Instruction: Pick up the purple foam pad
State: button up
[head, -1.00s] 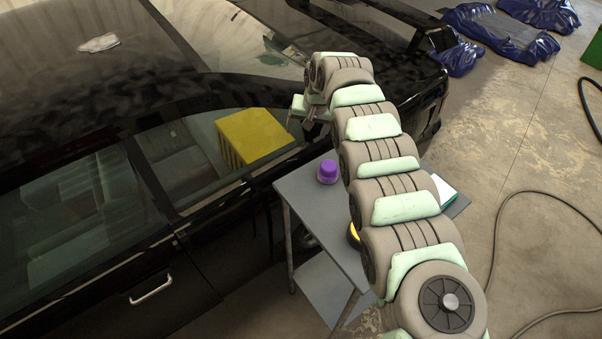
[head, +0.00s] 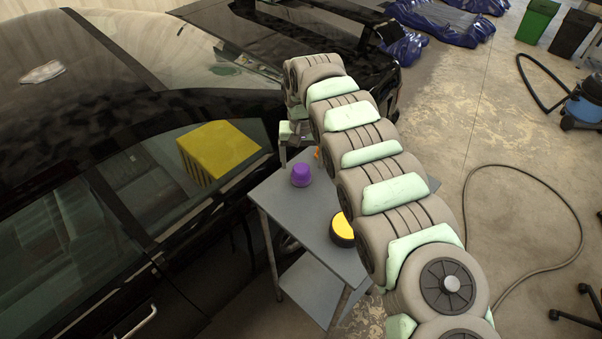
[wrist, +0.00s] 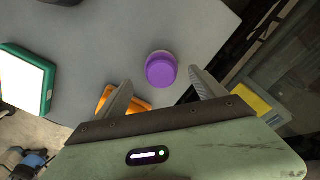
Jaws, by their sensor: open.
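The purple foam pad (head: 301,175) is a short round piece on the top of the grey cart (head: 290,204). In the wrist view the purple pad (wrist: 161,69) lies ahead of the fingertips, roughly centred between them, with nothing touching it. My gripper (wrist: 158,78) is open and empty. In the head view my gripper (head: 299,150) hangs over the far end of the cart, just beyond the pad; its fingers are small and partly hidden there.
An orange thing (wrist: 122,99) lies beside the left finger in the wrist view. A green-framed white thing (wrist: 24,80) lies at the cart's edge. A yellow-topped black round thing (head: 342,229) sits near my arm. The black car (head: 105,150) stands close along the cart's left side.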

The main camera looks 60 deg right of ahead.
aim_at(301, 168)
notch_tip(301, 168, down, 4)
jog(key=shift+w+a+p, duration=0.1)
jog(key=shift+a+p, duration=0.05)
jog(key=shift+p, duration=0.35)
jog(key=shift+f, duration=0.35)
jog(key=shift+c, duration=0.2)
jog(key=c, duration=1.4)
jog(key=shift+r, duration=0.1)
jog(key=shift+r+b, duration=1.55)
jog(key=shift+r, duration=8.35)
